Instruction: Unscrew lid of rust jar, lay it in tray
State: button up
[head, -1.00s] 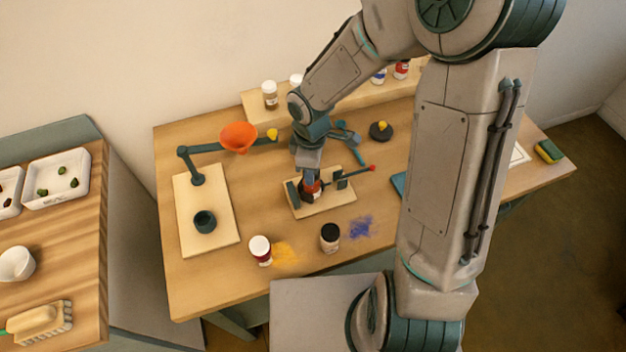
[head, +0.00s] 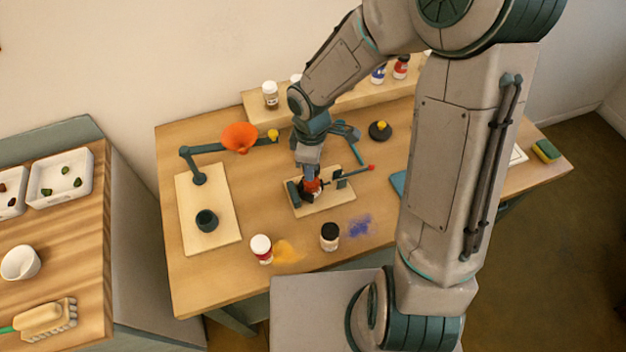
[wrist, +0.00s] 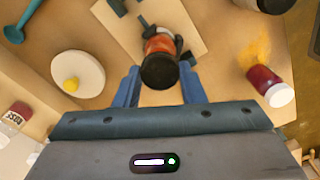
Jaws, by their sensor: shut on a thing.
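The rust jar (wrist: 158,45) stands in a dark clamp on a small pale board (head: 322,203) mid-table; its orange-red body also shows in the head view (head: 314,186). Its black lid (wrist: 159,71) shows between my fingers in the wrist view. My gripper (wrist: 159,84) points down and is shut on the lid. The frames do not clearly show whether lid and jar are apart.
A clamp handle with a red knob (head: 371,167) sticks out rightward. A white-lidded jar (head: 261,249) and a black-lidded jar (head: 330,236) stand in front.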

jog(key=shift+r+p, duration=1.5)
jog(key=shift+r, duration=0.85)
jog(key=shift+f, duration=0.1)
